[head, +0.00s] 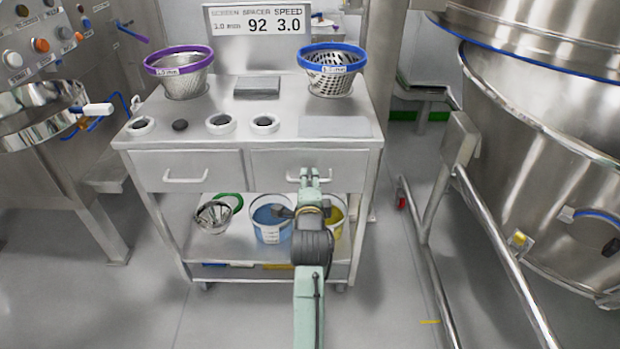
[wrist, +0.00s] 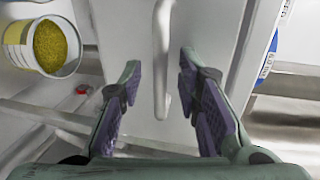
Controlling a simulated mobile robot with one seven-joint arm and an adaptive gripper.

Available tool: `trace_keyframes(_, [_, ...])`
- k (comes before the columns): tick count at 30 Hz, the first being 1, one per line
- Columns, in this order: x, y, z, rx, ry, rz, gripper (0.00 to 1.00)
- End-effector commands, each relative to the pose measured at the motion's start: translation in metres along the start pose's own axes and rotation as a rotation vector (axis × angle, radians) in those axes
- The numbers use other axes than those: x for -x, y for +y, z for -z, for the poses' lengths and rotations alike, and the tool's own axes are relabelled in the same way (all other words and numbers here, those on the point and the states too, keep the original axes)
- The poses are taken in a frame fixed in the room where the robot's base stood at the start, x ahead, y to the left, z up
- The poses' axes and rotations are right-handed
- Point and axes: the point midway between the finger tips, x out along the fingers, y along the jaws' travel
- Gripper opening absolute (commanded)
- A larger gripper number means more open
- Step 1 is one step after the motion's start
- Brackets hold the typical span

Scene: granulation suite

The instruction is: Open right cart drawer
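The right cart drawer (head: 352,163) is closed, its front flush with the left drawer (head: 188,160). Its bar handle is mostly hidden behind my gripper (head: 309,175) in the head view. In the wrist view, the handle (wrist: 161,55) runs up the middle of the drawer front (wrist: 205,45). My gripper (wrist: 158,82) is open there, with one purple-padded finger on each side of the handle. A gap shows between each finger and the bar, and nothing is held.
The cart top (head: 277,95) carries a purple-rimmed basket (head: 184,83), a blue-rimmed basket (head: 331,82) and small rings. The lower shelf holds a blue-filled bucket (head: 270,232) and a yellow-filled bucket (wrist: 52,45). A large steel vessel (head: 540,110) stands at right.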

Motion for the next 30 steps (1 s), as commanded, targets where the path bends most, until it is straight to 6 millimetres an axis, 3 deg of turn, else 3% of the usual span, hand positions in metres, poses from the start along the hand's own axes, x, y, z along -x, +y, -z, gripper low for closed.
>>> trace_keyframes(4, [-0.0106,-0.0007,-0.0003,0.0,-0.001,0.0,0.31])
trace_keyframes(13, [-0.0126,0.0001,-0.0001,0.001,0.0,0.001,0.31])
trace_keyframes(27, [-0.0123,-0.0001,-0.0001,0.001,0.0,0.001,0.0])
trace_keyframes(30, [-0.0123,0.0,-0.0001,0.001,0.0,0.001,0.0])
